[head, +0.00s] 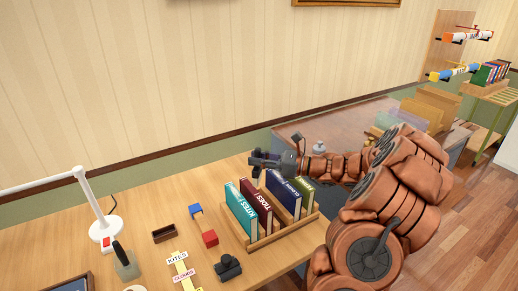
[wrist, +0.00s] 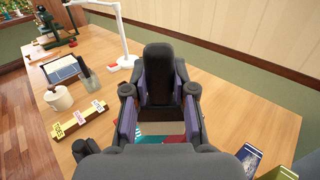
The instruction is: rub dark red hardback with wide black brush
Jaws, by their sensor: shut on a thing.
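The dark red hardback (head: 256,203) stands upright in a wooden rack (head: 285,238), between a teal book (head: 241,212) and a navy book (head: 283,194). My gripper (head: 264,162) is just above and behind the rack, over the teal and red books. It is shut on a dark thing, taken as the wide black brush, which hardly stands out from the dark fingers. In the wrist view the fingers (wrist: 158,118) hide most of it, and slivers of teal and red show below. Whether it touches the hardback cannot be told.
An olive green book (head: 305,190) stands at the rack's right end. The wall is close behind.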

